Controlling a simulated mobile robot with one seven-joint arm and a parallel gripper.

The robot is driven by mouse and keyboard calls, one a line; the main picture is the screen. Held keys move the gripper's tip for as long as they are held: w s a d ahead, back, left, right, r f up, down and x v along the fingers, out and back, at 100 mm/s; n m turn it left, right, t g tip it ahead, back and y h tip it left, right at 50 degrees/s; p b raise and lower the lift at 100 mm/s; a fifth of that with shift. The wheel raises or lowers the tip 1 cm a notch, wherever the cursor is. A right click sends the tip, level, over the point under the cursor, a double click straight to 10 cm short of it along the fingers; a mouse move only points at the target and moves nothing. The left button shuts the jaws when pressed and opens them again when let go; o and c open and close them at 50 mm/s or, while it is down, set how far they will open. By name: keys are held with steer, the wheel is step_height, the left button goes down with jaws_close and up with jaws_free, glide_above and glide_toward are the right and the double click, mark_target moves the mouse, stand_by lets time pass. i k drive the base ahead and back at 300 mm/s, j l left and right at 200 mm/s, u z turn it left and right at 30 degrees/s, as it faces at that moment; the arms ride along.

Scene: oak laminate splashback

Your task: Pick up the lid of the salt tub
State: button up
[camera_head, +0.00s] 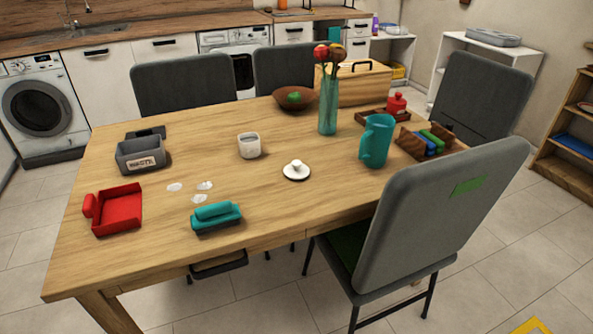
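A round white lid (296,171) with a small knob on top lies flat on the wooden table (240,198), near its middle. A small whitish tub (249,145) stands upright behind it and to the left, apart from the lid; it looks open at the top. I cannot read any label that would confirm it as the salt tub. My gripper does not show in this view.
A teal pitcher (377,141) and a glass vase (328,104) stand right of the lid. A teal brush-like item (215,217), a red tray (118,209), white patches (201,190) and a grey bin (140,154) are left. A grey chair (440,205) stands at the front right.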

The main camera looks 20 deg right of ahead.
mark_target(295, 169)
steer(key=i+j+z, duration=0.15)
steer(key=j+z, duration=0.15)
steer(key=i+j+z, duration=0.35)
steer(key=j, duration=0.2)
steer(key=i, duration=0.8)
